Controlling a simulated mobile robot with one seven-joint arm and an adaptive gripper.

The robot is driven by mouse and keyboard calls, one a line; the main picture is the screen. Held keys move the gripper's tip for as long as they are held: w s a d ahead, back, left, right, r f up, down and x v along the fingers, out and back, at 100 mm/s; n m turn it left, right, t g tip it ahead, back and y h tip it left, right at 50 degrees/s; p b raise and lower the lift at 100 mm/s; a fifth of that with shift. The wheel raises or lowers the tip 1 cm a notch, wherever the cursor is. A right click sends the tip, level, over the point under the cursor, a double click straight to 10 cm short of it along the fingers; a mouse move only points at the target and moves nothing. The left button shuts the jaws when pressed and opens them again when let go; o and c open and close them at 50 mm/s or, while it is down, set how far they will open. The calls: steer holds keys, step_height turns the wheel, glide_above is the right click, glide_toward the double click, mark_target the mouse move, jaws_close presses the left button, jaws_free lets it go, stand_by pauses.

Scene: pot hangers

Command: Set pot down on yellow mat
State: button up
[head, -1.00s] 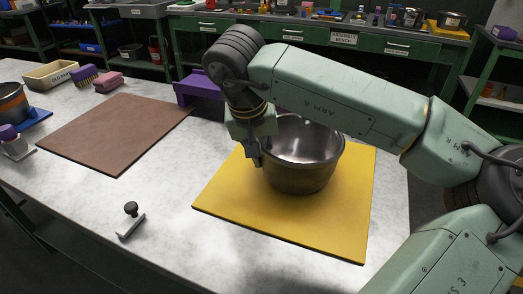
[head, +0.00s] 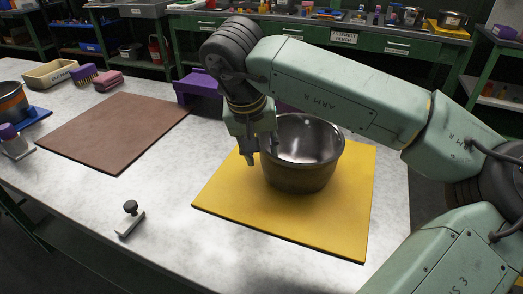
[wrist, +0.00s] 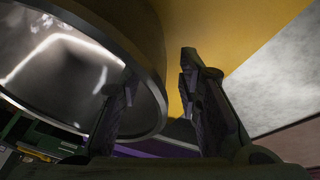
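The steel pot (head: 303,165) stands upright on the yellow mat (head: 230,205), towards the mat's back edge. My gripper (head: 259,152) is at the pot's left rim, pointing down. In the wrist view the two fingers of my gripper (wrist: 158,66) are spread apart. The pot (wrist: 60,70) fills the upper left there, with its rim passing between the fingers. The left finger overlaps the pot's inside, and the right finger is outside it over the yellow mat (wrist: 225,30). Whether either finger touches the wall is unclear.
A brown mat (head: 115,132) lies to the left. A purple stand (head: 195,88) is behind the pot. A small black-knobbed tool (head: 130,218) lies at the front. A brush (head: 84,76), a tray (head: 50,74) and another pot (head: 12,103) are at the far left.

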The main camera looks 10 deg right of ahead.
steer(key=w+d+p+v, duration=0.1)
steer(key=p+v, duration=0.4)
steer(key=v, duration=0.5)
steer(key=w+d+r+p+v, duration=0.1)
steer(key=p+v, duration=0.3)
steer(key=v, duration=0.6)
steer(key=shift+w+r+p, duration=0.25)
steer(key=shift+w+p, duration=0.05)
steer(key=shift+p, duration=0.1)
